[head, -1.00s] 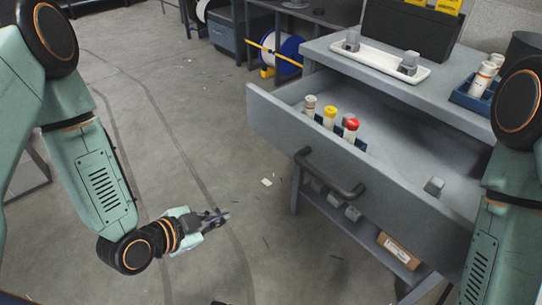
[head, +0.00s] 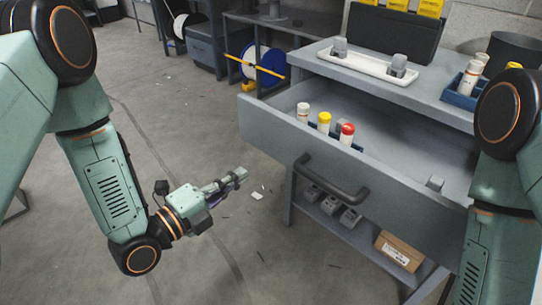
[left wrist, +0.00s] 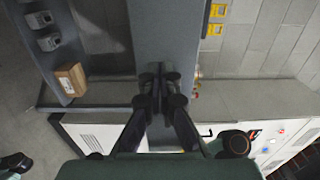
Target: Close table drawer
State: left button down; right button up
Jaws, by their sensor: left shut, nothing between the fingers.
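The table drawer (head: 270,129) is pulled open from the grey table (head: 440,96) and shows its dark bar handle (head: 330,180) on the front. Inside it stand bottles with white, yellow and red caps (head: 347,129) in a blue holder, and a small grey block (head: 435,184). My left gripper (head: 240,175) is shut and empty, to the left of the drawer front and apart from the handle. Its closed fingers also show in the left wrist view (left wrist: 160,75). My right gripper is out of view; only part of that arm shows at the right edge.
The table top holds a white tray (head: 367,66), a blue bin (head: 462,98) with bottles and a black box (head: 392,32). A lower shelf carries a cardboard box (head: 399,251) and grey parts. A cable reel (head: 270,60) stands behind.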

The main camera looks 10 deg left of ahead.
aim_at(282, 147)
pick_arm(q)
jog(key=b+x, duration=0.2)
jog(key=x, duration=0.8)
jog(key=shift+s+b, duration=0.1)
jog(key=shift+b, duration=0.3)
jog(key=shift+w+d, duration=0.25)
jog(key=shift+w, duration=0.25)
